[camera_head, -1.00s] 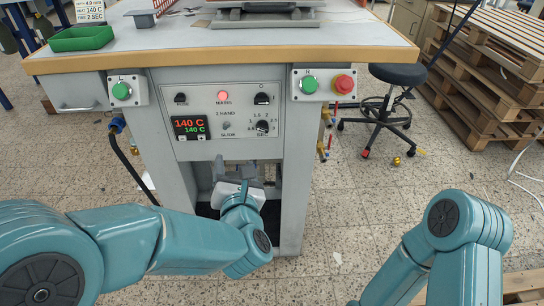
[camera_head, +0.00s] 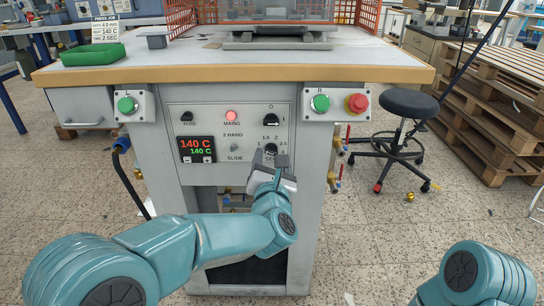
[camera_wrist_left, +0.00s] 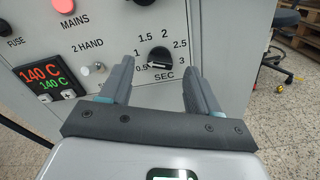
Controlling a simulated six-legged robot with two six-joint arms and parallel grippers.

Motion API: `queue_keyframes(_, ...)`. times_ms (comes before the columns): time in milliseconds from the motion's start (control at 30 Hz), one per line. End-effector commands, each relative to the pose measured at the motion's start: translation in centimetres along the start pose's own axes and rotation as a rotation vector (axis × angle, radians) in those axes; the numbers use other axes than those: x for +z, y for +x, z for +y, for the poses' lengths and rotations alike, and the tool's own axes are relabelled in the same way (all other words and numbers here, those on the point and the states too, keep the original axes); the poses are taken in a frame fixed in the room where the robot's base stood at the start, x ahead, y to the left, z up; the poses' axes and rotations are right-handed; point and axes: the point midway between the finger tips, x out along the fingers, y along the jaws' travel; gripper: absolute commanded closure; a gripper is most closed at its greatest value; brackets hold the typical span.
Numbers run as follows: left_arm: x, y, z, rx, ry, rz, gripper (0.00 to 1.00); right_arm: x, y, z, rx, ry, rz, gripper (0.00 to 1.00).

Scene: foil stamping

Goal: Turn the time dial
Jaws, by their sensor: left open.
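The time dial (camera_head: 271,150) is a black knob on the lower right of the grey control panel, with a scale marked in SEC around it. It also shows in the left wrist view (camera_wrist_left: 160,58), its white mark pointing to the lower right, near 3. My left gripper (camera_head: 270,160) is just in front of the dial and partly hides its lower scale. In the left wrist view the open fingers (camera_wrist_left: 158,75) stand on either side of the dial's line, with nothing between them. I cannot tell that they touch it. My right gripper is out of view; only its arm shows.
The table edge (camera_head: 240,76) overhangs above.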

Motion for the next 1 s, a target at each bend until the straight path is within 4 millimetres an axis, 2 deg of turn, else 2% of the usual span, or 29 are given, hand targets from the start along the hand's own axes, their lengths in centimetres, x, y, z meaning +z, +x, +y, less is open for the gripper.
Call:
queue_keyframes(100, 0.0, 1.8, -0.1, 0.002, 0.0, 0.0, 0.38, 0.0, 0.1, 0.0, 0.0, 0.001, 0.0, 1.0)
queue_keyframes(200, 0.0, 2.6, -0.1, 0.0, 0.0, 0.001, 0.38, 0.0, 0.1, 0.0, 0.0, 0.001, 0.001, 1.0)
queue_keyframes(533, 0.1, 3.1, -0.1, 0.0, 0.001, 0.0, 0.38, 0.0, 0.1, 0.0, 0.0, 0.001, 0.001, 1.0)
queue_keyframes(567, 0.0, 3.0, -0.1, 0.0, 0.001, 0.0, 0.42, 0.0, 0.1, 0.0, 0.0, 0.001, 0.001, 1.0)
queue_keyframes(700, 0.0, 3.0, -0.1, 0.0, 0.001, 0.0, 0.87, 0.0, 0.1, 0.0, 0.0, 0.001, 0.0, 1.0)
queue_keyframes(733, 0.0, 3.0, -0.1, 0.0, 0.001, 0.0, 0.94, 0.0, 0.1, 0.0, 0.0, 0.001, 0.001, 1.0)
queue_keyframes(1000, 0.0, 3.0, -0.1, 0.0, 0.018, -0.001, 0.94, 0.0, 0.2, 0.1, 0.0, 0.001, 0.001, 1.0)
